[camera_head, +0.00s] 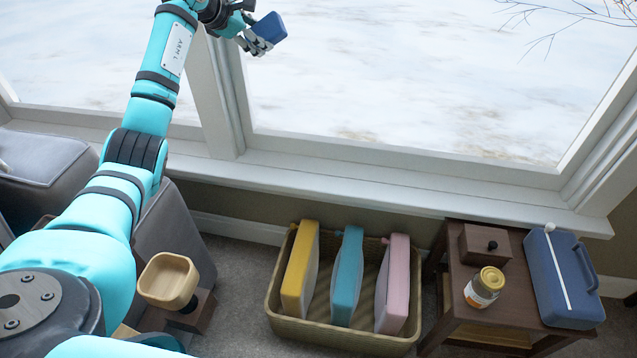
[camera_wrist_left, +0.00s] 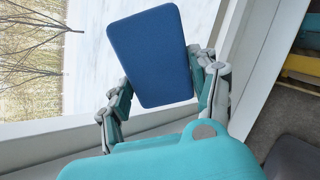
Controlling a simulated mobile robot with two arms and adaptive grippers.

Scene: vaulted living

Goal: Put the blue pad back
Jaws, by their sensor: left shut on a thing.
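The blue pad (camera_head: 270,27) is a small dark-blue block held high in front of the window. In the left wrist view the blue pad (camera_wrist_left: 150,55) shows its broad flat face, tilted, between the fingers. My left gripper (camera_head: 256,42) is shut on it, up and left of the basket; its fingers (camera_wrist_left: 164,92) sit on both sides of the pad's lower part. A woven basket (camera_head: 340,338) stands on the floor, holding a yellow pad (camera_head: 299,268), a teal pad (camera_head: 347,275) and a pink pad (camera_head: 393,283) on edge, with gaps between them. My right gripper is out of view.
Right of the basket a dark wooden side table (camera_head: 455,308) bears a jar (camera_head: 484,288), a brown box (camera_head: 485,244) and a blue case (camera_head: 562,280). A grey seat (camera_head: 42,157) and a yellow tray (camera_head: 168,281) are left. The window sill (camera_head: 370,189) runs behind.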

